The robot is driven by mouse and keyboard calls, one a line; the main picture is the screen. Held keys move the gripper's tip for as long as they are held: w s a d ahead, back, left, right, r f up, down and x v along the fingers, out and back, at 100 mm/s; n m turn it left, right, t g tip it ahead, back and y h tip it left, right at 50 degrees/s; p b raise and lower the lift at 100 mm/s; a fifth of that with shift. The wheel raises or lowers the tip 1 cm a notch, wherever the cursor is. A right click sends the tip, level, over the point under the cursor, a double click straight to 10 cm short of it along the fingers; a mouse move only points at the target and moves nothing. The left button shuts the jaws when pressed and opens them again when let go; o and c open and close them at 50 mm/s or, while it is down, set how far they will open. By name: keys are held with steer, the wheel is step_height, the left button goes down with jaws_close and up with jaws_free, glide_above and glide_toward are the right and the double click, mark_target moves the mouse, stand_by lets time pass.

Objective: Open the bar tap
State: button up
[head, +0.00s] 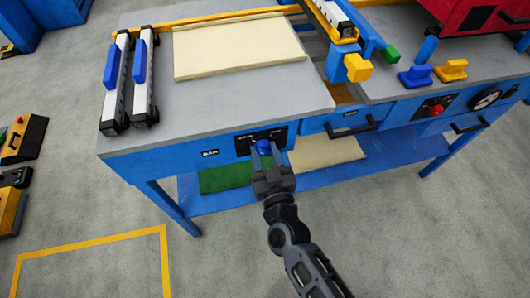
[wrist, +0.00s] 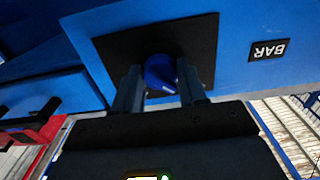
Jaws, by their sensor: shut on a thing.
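The bar tap is a round blue knob (wrist: 160,73) on a black plate (wrist: 150,45) on the blue front of the bench. In the head view the knob (head: 264,147) shows at the tip of my gripper (head: 264,158). In the wrist view my gripper (wrist: 162,90) has one finger on each side of the knob and is shut on it. A pale mark shows on the knob's face. A black "BAR" label (wrist: 268,49) sits beside the plate, upside down in the wrist view. The plate's lettering is too small to read.
The grey bench top (head: 220,105) carries a cream panel (head: 240,45) and two rail clamps (head: 130,80). A drawer with a black handle (head: 352,128) is just right of the knob. A lower shelf (head: 205,205) holds a green sheet (head: 225,178). Floor in front is clear.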

steer(key=c, duration=0.5)
steer(key=shift+o, duration=0.2)
steer(key=shift+m, duration=0.3)
steer(key=m+b, duration=0.4)
steer(key=m, duration=1.3)
steer(key=shift+m, duration=0.3)
steer(key=o, duration=1.1)
steer(key=shift+a+r, duration=0.1)
steer(key=shift+c, duration=0.2)
